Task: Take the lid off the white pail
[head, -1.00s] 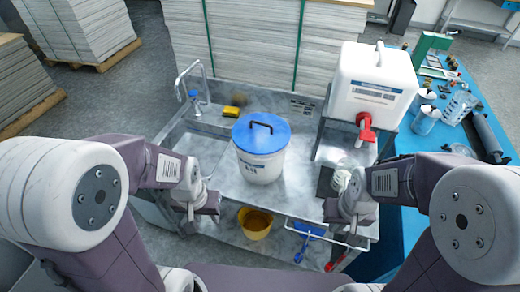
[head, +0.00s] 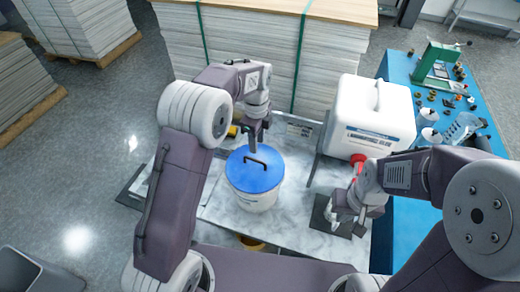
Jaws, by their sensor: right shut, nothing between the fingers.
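The white pail (head: 251,201) stands upright on the pale marbled counter. Its blue lid (head: 256,176) is on it, with a black handle (head: 263,163) arching over the top. My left gripper (head: 257,136) points down just beyond the handle in the picture and appears apart from it; its finger opening is too small to judge. My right gripper (head: 347,222) is shut and empty, low at the right of the counter, away from the pail.
A large white container (head: 372,118) with a red tap (head: 358,159) stands right of the pail. Behind my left gripper is a partly hidden yellow item (head: 233,130). A blue bench (head: 402,72) is at the right.

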